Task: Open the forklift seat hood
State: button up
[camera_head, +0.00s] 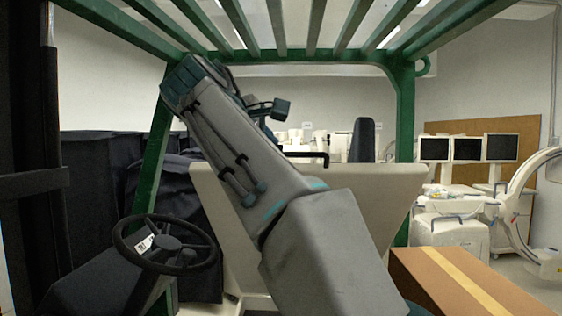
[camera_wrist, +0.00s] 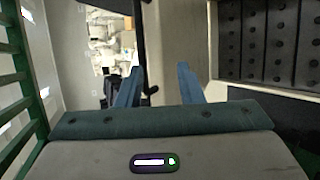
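In the head view, the light beige panel that looks like the seat hood (camera_head: 380,192) stands behind my arm, which hides its middle. A black handle (camera_head: 310,155) shows at its top edge. I cannot tell whether the hood is raised. In the wrist view, my gripper (camera_wrist: 160,68) has its two blue fingers spread wide, with nothing held. A small black handle-like piece (camera_wrist: 151,91) shows between the fingers, apart from them in the picture; I cannot tell its depth. A pale surface (camera_wrist: 180,40) lies beyond. In the head view, the fingertips are not clearly visible.
A steering wheel (camera_head: 165,244) is at the lower left. The green overhead bars (camera_head: 282,55) and posts frame the space around my arm. A cardboard box (camera_head: 465,285) is at the lower right. Several monitors (camera_head: 468,149) and machines stand behind. A studded dark panel (camera_wrist: 265,45) is right in the wrist view.

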jog(key=v, duration=0.4)
dwell(0.3)
jog(key=s+d+f+m+g+y+b, duration=0.15)
jog(key=d+f, duration=0.35)
jog(key=f, duration=0.6)
jog(key=s+d+f+m+g+y+b, duration=0.1)
jog(key=s+d+f+m+g+b, duration=0.15)
jog(key=d+f, duration=0.6)
jog(key=s+f+m+g+y, duration=0.1)
jog(key=s+f+m, duration=0.2)
jog(key=s+f, duration=0.3)
jog(key=s+d+f+m+g+y+b, duration=0.1)
jog(key=s+f+m, duration=0.2)
jog(key=f, duration=1.2)
jog(key=s+d+f+m+g+y+b, duration=0.1)
jog(key=s+f+m, duration=0.3)
jog(key=s+f, duration=0.5)
jog(key=shift+f+y, duration=0.55)
jog(key=shift+f, duration=0.15)
jog(key=shift+w, duration=0.1)
